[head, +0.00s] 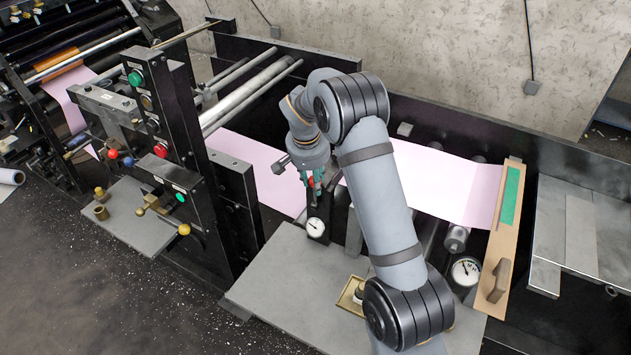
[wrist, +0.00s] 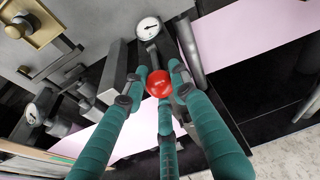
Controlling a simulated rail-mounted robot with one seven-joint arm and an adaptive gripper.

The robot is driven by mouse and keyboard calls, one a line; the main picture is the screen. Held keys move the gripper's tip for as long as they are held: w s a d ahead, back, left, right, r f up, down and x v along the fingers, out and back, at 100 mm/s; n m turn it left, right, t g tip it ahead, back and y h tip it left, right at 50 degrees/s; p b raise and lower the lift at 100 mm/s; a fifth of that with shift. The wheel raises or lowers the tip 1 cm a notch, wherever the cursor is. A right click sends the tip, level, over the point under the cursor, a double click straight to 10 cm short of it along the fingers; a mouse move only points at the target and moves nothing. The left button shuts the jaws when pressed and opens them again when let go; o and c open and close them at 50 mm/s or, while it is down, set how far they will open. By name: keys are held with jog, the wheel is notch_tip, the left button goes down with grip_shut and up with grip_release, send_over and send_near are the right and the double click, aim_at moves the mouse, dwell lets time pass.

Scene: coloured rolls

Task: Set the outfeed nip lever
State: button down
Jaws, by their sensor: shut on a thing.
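The outfeed nip lever ends in a red ball knob (wrist: 158,83), with a short grey stem (wrist: 152,56) running from it toward a round white dial gauge (wrist: 149,29). My gripper (wrist: 159,88) has teal fingers closed around the red knob in the wrist view. In the head view my gripper (head: 317,180) is at the top of the dark lever post, and only a bit of the red knob (head: 311,181) shows between the fingers. The same dial gauge (head: 316,228) sits low on that post, facing front. The stem is mostly hidden there.
Pink web (head: 430,180) runs behind and beside the lever. A second gauge (head: 465,271) and a wooden board with a green strip (head: 511,195) stand to the right. A grey plate (head: 285,285) lies in front. The black press frame with knobs (head: 184,190) stands left.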

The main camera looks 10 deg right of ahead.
jog(key=shift+w+d, duration=0.1)
jog(key=shift+w, duration=0.05)
jog(key=c, duration=1.6)
grip_release()
jog(key=shift+c, duration=0.2)
jog(key=shift+o, duration=1.3)
jog(key=v, duration=1.2)
jog(key=x, duration=1.1)
jog(key=shift+f, duration=0.55)
